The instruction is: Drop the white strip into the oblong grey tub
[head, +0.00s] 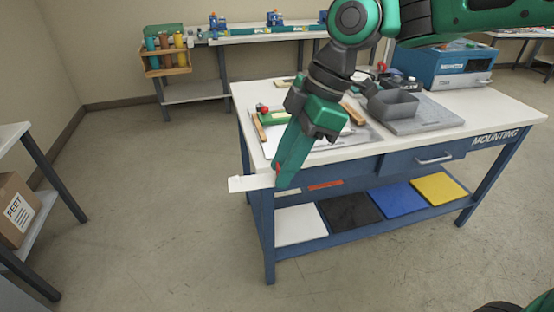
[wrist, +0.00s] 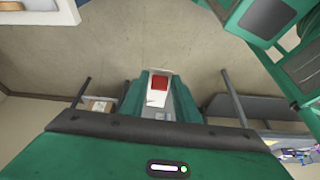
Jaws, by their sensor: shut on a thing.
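The white strip (head: 247,183) is held in my gripper (head: 284,174) and sticks out to the left of the fingertips, just beyond the left end of the mounting table. In the wrist view, my gripper (wrist: 159,95) is shut on the strip (wrist: 159,73), and a red patch shows between the fingers. The oblong grey tub (head: 393,105) stands on a grey board on the tabletop, to the right of and farther back than my gripper. Its inside is only partly visible. It cannot be made out in the wrist view.
The mounting table (head: 500,107) has a shelf below with white, black, blue and yellow sheets. A blue box (head: 440,66) stands at its back right. A red-knobbed tool (head: 264,110) lies near its left end. Open floor (head: 150,200) is clear to the left.

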